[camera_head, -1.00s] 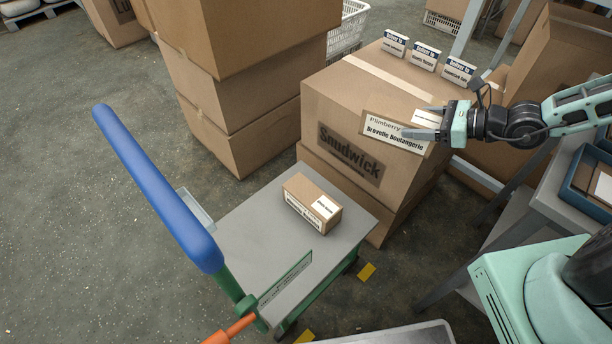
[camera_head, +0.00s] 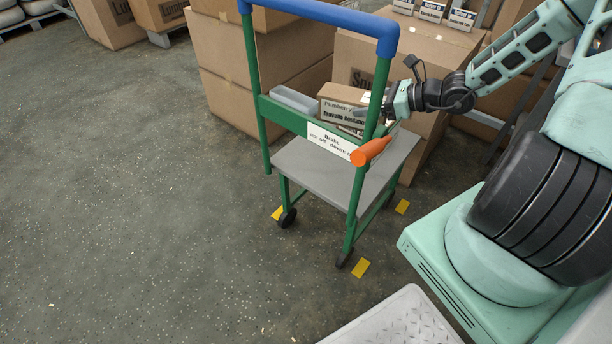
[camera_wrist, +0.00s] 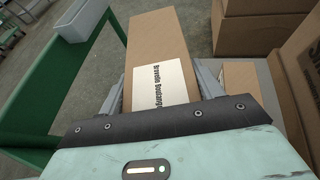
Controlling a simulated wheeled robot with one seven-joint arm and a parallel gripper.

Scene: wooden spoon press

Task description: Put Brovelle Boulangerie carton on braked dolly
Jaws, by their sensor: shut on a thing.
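The Brovelle Boulangerie carton (camera_head: 341,95) is brown with a white label and shows behind the dolly's green rail. It fills the middle of the wrist view (camera_wrist: 158,45). My gripper (camera_head: 388,107) is shut on it, with one finger on each side in the wrist view (camera_wrist: 160,88). The dolly has a grey deck (camera_head: 315,172), green posts, a blue handle (camera_head: 325,14) and an orange lever (camera_head: 371,151) by a Brake sign (camera_head: 331,139). The carton appears held above the deck's far part; the rail hides whether it touches anything.
A large Snudwick carton (camera_head: 352,50) stands behind the dolly, and stacked cartons (camera_head: 225,62) stand to its left. A grey bin (camera_head: 295,98) sits at the rail. Yellow floor marks (camera_head: 360,268) lie around the wheels. Floor at left is clear.

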